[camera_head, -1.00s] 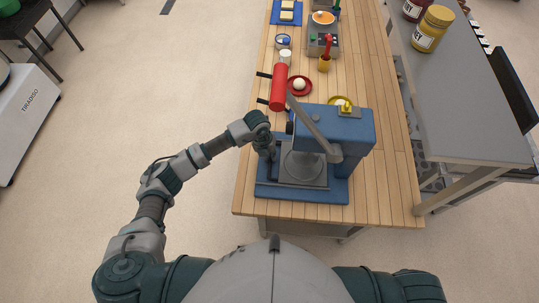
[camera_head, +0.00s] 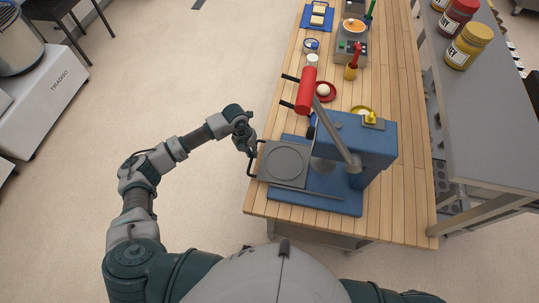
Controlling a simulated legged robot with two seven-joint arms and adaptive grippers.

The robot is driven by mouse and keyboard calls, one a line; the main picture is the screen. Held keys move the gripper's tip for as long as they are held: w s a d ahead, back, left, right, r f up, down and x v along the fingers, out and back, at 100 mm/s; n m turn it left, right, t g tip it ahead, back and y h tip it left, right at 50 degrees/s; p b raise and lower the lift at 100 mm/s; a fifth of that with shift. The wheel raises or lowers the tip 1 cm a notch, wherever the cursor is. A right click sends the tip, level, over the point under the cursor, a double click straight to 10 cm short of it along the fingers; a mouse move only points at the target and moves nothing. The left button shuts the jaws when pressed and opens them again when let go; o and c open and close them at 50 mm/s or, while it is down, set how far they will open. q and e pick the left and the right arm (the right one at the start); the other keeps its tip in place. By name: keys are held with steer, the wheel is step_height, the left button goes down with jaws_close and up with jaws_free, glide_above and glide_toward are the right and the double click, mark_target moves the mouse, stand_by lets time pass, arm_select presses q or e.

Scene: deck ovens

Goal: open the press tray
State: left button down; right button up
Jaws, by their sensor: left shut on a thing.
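The blue press (camera_head: 365,145) stands at the near end of the wooden table, with a grey lever and a red grip (camera_head: 306,90) leaning up and to the left. Its grey square press tray (camera_head: 286,163), with a round plate mark, is slid out to the left of the press head and reaches the table's left edge. A dark bar handle (camera_head: 251,160) sticks out on the tray's left side. My left gripper (camera_head: 250,150) is at this handle, shut on it. The fingertips are small and partly hidden by the hand. My right gripper is not in view.
Farther back on the wooden table (camera_head: 409,110) are a red plate (camera_head: 325,92) with a pale ball, a yellow cup (camera_head: 350,73) and a small cooker (camera_head: 351,51). A grey counter (camera_head: 480,90) with jars stands at right. Floor to the left is open.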

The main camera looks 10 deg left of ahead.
arm_select(q)
steer(key=shift+w+a, duration=0.1)
steer(key=shift+a, duration=1.85)
steer(key=c, duration=1.2)
jaws_free()
step_height(320, 180, up, 12)
steer(key=a, duration=0.2)
steer(key=shift+a+f, duration=0.15)
steer(key=shift+f, duration=0.05)
